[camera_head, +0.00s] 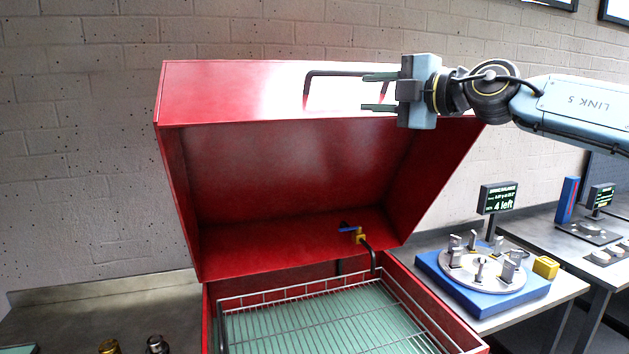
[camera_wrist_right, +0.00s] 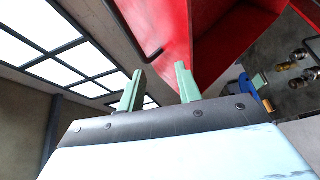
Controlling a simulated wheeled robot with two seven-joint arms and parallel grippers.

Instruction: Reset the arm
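My right gripper (camera_head: 378,92) is in front of the upper right of the red lid's (camera_head: 230,95) outer face. Its two green fingers point left and are spread apart with nothing between them; the wrist view shows the same open fingers (camera_wrist_right: 158,90). The lid is raised, and its black bar handle (camera_head: 330,73) passes close to the fingers in the head view. In the wrist view the handle (camera_wrist_right: 135,35) stands apart from the fingertips. My left gripper is in neither view.
Below the lid is a red cabinet with a wire basket (camera_head: 320,318). A blue-yellow valve (camera_head: 358,235) sits inside. To the right, a blue balancing stand (camera_head: 470,290) carries a disc with several metal weights, beside a yellow block (camera_head: 545,267) and a "4 left" display (camera_head: 498,198).

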